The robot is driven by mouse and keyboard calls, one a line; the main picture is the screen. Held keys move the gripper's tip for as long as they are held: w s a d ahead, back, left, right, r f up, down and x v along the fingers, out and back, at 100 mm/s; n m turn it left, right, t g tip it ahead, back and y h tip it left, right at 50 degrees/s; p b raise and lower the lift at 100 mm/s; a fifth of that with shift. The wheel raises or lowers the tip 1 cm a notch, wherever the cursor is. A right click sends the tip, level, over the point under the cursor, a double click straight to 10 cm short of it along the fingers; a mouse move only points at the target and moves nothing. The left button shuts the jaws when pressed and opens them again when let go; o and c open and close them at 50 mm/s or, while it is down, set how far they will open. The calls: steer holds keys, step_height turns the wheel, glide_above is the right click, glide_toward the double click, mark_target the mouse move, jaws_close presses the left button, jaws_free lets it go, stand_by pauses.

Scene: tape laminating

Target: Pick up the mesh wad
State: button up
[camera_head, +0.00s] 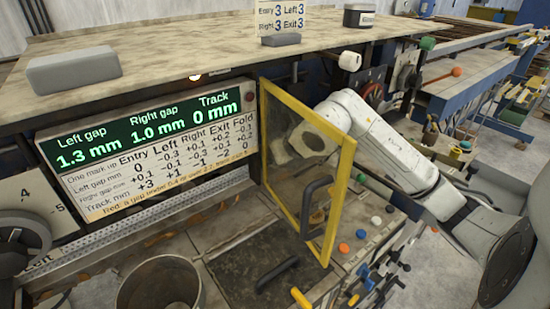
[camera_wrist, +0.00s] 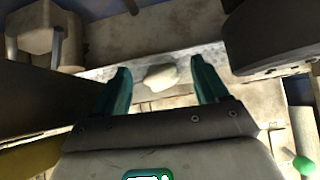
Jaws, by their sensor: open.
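My gripper (camera_wrist: 160,66) shows in the wrist view with its two teal fingers apart and nothing clasped. A small pale, rounded lump (camera_wrist: 162,78), which may be the mesh wad, lies between and just beyond the fingertips on a light ledge. I cannot tell its texture or whether a finger touches it. In the head view my white arm reaches in from the right, and its end is behind the yellow-framed clear guard (camera_head: 345,197). The fingers and the wad cannot be made out there.
The guard has a dark handle (camera_head: 316,203). A gap display (camera_head: 150,140) stands left of it, under a worn shelf (camera_head: 190,42). A metal bin (camera_head: 133,292) is at the lower left. In the wrist view, a dark round part (camera_wrist: 270,45) is close on the right.

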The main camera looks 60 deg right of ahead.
steer(key=c, duration=1.2)
